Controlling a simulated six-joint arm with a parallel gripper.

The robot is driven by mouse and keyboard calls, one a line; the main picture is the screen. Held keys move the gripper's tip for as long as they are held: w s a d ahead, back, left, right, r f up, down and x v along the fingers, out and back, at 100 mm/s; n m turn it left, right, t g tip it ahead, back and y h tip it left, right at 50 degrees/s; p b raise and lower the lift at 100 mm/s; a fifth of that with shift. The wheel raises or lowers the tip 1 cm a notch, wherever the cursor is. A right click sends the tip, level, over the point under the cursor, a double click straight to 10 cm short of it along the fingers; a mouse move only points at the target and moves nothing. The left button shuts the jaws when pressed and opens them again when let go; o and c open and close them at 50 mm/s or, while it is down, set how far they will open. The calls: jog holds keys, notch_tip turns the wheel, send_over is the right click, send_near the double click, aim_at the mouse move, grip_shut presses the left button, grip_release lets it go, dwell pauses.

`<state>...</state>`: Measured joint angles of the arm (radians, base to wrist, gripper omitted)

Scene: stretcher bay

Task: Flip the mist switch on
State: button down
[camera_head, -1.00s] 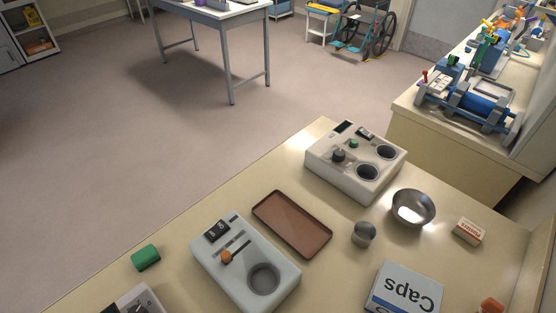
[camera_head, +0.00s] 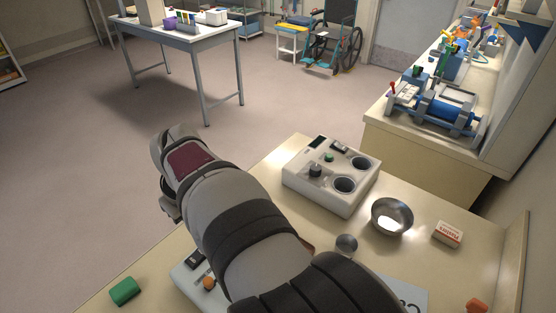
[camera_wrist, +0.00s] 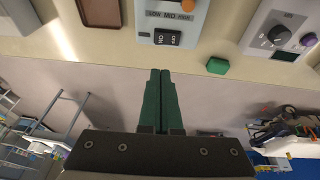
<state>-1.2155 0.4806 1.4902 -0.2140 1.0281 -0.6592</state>
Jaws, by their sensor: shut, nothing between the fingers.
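A light grey unit (camera_head: 186,277) on the counter is partly hidden behind my arm in the head view. It carries a black rocker switch (camera_head: 195,257) and an orange slider knob (camera_head: 209,283). In the wrist view the switch (camera_wrist: 167,38) sits below a LOW MID HIGH scale, with the orange knob (camera_wrist: 188,5) at the top edge. No mist label is readable, and I cannot tell the switch's position. My gripper (camera_wrist: 160,72) has green fingers, shut and empty, pointing at the unit's switch end, apart from the switch in the picture. The head view does not show the fingertips.
A green block (camera_head: 125,291) lies left of the unit, and a dial unit (camera_wrist: 280,35) stands beyond it. A brown tray (camera_wrist: 100,12) lies on the other side. A white two-well unit (camera_head: 325,180), steel bowl (camera_head: 392,218) and small box (camera_head: 447,233) stand farther right.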

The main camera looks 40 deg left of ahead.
jog(key=x, duration=0.8)
jog(key=d+x, duration=0.1)
jog(key=x, duration=0.3)
jog(key=shift+w+a+f, duration=0.1)
jog(key=shift+w+f, duration=0.1)
jog(key=shift+f, duration=0.2)
jog(key=shift+w+f, duration=0.1)
jog(key=shift+f, duration=0.5)
jog(key=shift+w+f, duration=0.2)
jog(key=shift+f, duration=0.15)
jog(key=shift+s, duration=0.1)
jog(key=shift+s+r, duration=0.35)
jog(key=shift+s, duration=0.3)
